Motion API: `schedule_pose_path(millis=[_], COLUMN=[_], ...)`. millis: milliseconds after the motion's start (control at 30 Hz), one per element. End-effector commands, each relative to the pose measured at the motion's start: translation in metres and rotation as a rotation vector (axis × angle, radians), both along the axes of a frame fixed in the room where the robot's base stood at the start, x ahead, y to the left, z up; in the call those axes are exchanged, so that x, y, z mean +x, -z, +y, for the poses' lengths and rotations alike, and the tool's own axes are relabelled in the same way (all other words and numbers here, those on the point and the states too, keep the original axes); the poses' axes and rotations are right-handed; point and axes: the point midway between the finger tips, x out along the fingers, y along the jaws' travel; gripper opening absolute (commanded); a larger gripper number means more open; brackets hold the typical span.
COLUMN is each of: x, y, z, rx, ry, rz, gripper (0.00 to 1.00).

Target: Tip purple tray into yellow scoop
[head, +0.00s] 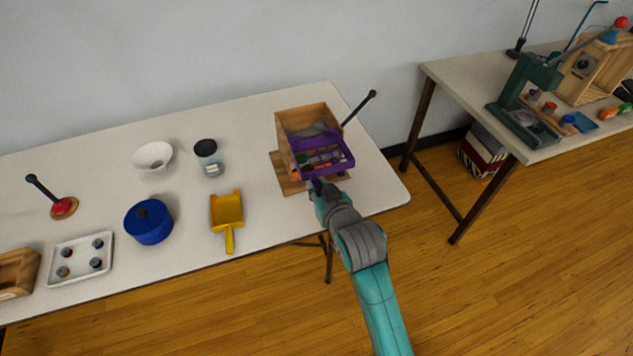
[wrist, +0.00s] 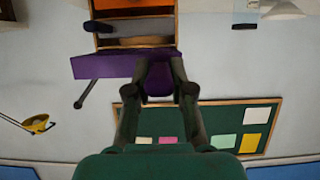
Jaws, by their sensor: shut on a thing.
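The purple tray (head: 343,168) sticks out of the front of a wooden cabinet (head: 303,117) at the right part of the table. Several small coloured pieces lie in the tray. My gripper (head: 317,187) is at the tray's front. The tray's back end is hidden in the cabinet.
A dark rod (head: 358,108) sticks up beside the cabinet. The table between scoop and cabinet is clear.

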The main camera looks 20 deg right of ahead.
Motion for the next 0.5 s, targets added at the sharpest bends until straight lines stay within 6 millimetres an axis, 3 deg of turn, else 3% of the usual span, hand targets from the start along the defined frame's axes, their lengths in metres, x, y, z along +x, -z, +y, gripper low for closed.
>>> schedule_pose_path(millis=[500], x=[-0.027], y=[0.0], z=[0.0], rx=[0.0], ry=[0.0], rz=[0.0], gripper=[0.0])
